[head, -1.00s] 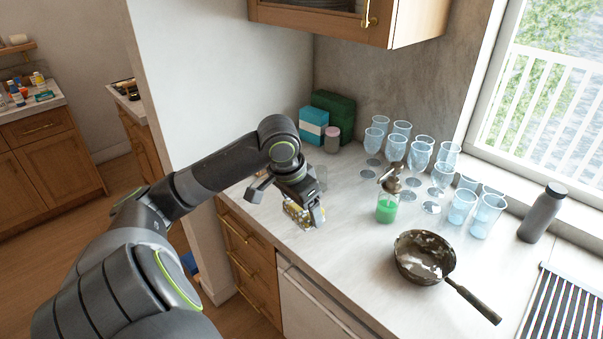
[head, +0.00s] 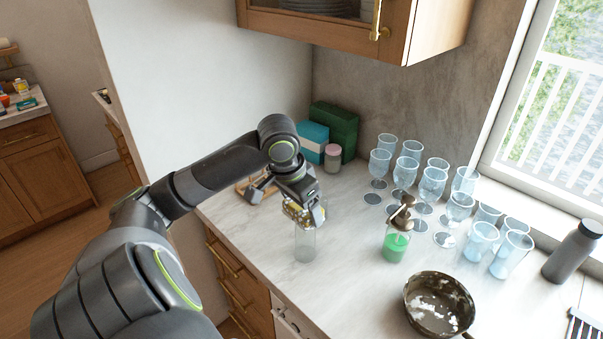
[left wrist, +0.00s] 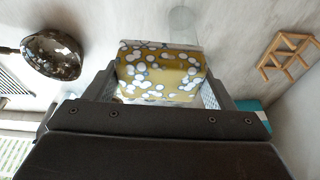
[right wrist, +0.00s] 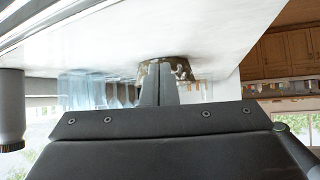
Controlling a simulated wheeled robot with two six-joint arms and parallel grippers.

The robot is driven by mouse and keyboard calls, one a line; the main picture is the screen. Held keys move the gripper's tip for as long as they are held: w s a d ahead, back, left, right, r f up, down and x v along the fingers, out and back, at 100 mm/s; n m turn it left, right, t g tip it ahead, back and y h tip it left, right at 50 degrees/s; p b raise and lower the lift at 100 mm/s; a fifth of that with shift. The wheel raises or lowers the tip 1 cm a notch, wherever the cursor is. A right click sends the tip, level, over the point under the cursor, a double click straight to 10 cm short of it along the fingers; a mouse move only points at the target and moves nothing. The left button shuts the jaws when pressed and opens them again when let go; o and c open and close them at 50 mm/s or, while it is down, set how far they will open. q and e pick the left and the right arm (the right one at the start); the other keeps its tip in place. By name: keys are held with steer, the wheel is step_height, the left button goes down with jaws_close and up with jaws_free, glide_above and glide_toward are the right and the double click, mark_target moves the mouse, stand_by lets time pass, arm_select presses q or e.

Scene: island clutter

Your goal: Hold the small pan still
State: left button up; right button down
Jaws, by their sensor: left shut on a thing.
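The small pan (head: 438,305), dark and round with a worn, patchy inside, sits on the counter at the bottom right of the head view; its handle is mostly cut off by the lower edge. It also shows in the left wrist view (left wrist: 52,55) and, partly behind my fingers, in the right wrist view (right wrist: 182,70). My left gripper (head: 304,213) is shut on a yellow sponge with white spots (left wrist: 160,75), held above the counter, apart from the pan. My right gripper (right wrist: 160,82) has its fingers together with nothing seen between them, pointing toward the pan.
A clear glass (head: 305,243) stands just below the held sponge. A green soap dispenser (head: 396,243), several stemmed glasses and cups (head: 432,182), and a grey bottle (head: 573,252) stand nearby. Counter between glass and pan is clear.

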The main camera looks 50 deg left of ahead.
arm_select(q)
steer(key=shift+s+d+r, duration=0.15)
steer(key=shift+s+r, duration=0.05)
arm_select(e)
steer(key=shift+s+d+r, duration=0.1)
steer(key=shift+s+d, duration=0.05)
arm_select(q)
steer(key=shift+f, duration=0.1)
arm_select(e)
steer(key=c, duration=2.1)
jaws_free()
steer(key=shift+c, duration=0.2)
arm_select(q)
steer(key=shift+w, duration=0.1)
arm_select(e)
steer(key=shift+o, duration=1.1)
steer(key=shift+r, duration=0.2)
steer(key=o, duration=0.7)
step_height(320, 180, up, 4)
steer(key=shift+r, duration=0.1)
steer(key=shift+x, duration=4.55)
steer(key=shift+r, duration=0.15)
